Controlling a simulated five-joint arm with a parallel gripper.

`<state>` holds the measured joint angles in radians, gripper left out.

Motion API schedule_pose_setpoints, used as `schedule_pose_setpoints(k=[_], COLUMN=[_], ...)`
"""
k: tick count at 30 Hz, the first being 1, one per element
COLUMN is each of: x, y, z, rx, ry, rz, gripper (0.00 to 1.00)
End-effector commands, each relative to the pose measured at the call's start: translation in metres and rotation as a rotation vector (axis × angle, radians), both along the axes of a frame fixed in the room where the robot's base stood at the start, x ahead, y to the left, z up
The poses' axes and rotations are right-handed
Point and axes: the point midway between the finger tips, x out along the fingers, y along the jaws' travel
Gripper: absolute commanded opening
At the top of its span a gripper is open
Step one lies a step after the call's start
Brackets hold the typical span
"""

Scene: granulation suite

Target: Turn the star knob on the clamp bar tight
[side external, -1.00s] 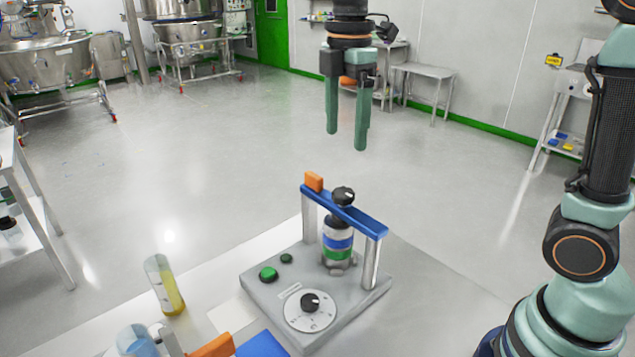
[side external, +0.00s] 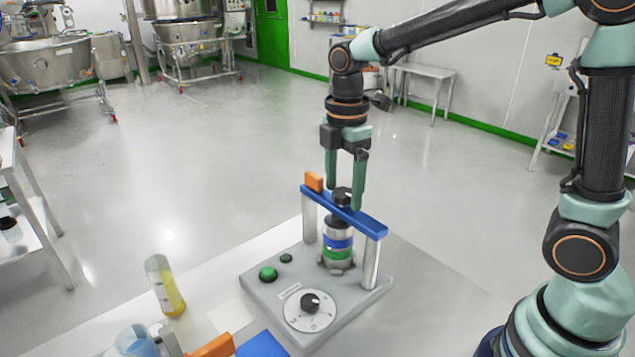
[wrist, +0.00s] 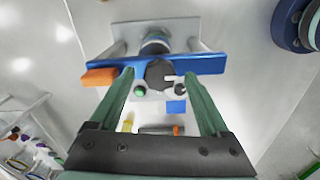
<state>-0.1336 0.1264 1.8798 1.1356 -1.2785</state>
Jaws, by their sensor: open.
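The dark star knob (side external: 341,193) sits on top of the blue clamp bar (side external: 363,222), which spans two metal posts. In the wrist view the knob (wrist: 158,74) is a dark round shape at the middle of the bar (wrist: 208,65). My gripper (side external: 344,197) is open and points down, with its green fingertips at about knob height. One finger is on each side of the knob; I cannot tell whether either touches it. A jar with blue and green bands (side external: 338,242) stands under the bar. The finger in front hides part of the knob.
An orange block (side external: 314,181) is at the bar's left end. The grey base (side external: 263,300) carries green buttons (side external: 268,274) and a dial (side external: 310,304). A cylinder of yellow liquid (side external: 165,288) and a blue-topped vessel (side external: 134,340) stand left of the base.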

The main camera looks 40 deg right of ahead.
Motion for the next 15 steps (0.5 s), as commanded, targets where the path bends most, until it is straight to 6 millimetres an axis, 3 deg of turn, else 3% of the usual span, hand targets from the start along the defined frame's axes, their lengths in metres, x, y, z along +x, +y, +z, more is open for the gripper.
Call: schedule_pose_setpoints(k=[2, 8, 15], x=[0.0000, 0.0000, -0.0001], y=[0.0000, 0.0000, 0.0001], z=[0.0002, 0.0004, 0.0007], rx=[0.000, 0.000, 0.000], ry=[0.000, 0.000, 0.000], rz=[0.000, 0.000, -0.014], gripper=[0.76, 0.00, 0.00])
